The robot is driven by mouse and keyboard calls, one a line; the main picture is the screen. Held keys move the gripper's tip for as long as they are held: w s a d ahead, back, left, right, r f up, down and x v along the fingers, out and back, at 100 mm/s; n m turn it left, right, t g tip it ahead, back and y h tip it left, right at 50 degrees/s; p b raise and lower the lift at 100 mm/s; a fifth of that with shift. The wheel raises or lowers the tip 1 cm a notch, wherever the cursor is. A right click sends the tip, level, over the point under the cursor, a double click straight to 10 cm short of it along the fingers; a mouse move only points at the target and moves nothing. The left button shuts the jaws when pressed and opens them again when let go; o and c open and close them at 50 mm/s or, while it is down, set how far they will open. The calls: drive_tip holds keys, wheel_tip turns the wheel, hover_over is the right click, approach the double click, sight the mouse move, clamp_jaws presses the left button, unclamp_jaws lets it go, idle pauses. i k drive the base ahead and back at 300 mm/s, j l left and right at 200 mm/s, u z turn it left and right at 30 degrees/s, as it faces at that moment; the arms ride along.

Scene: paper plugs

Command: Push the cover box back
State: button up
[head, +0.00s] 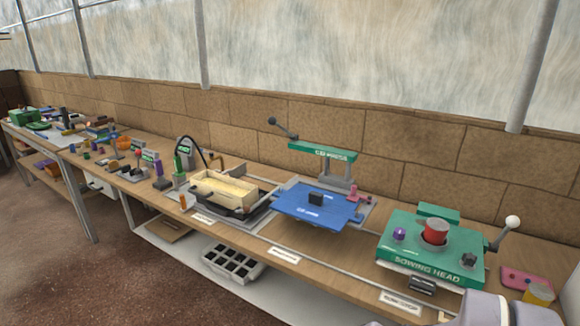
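A cream open-topped box (208,200) with pale yellow fill stands on the bench, left of the middle. It appears to be the cover box, though I cannot read a label on it. It sits in a dark frame (262,205) with a dark handle-like bar along its front right side. A white label lies on the bench edge below it. Pale grey rounded parts at the bottom right corner look like my own arm. My gripper's fingers are not in view.
Right of the box, a blue plate (300,203) with a black block lies below a green-topped press (322,152). Farther right is a green sowing head (400,252) with a red cup (436,231). Small tools crowd the bench's left. A seed tray (231,262) sits on the lower shelf.

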sight(219, 192)
drive_tip(key=i+j, duration=0.45)
drive_tip(key=i+j+u, duration=0.15)
drive_tip(key=i+j, duration=0.65)
drive_tip(key=i, duration=0.3)
drive_tip(key=j+u, duration=0.05)
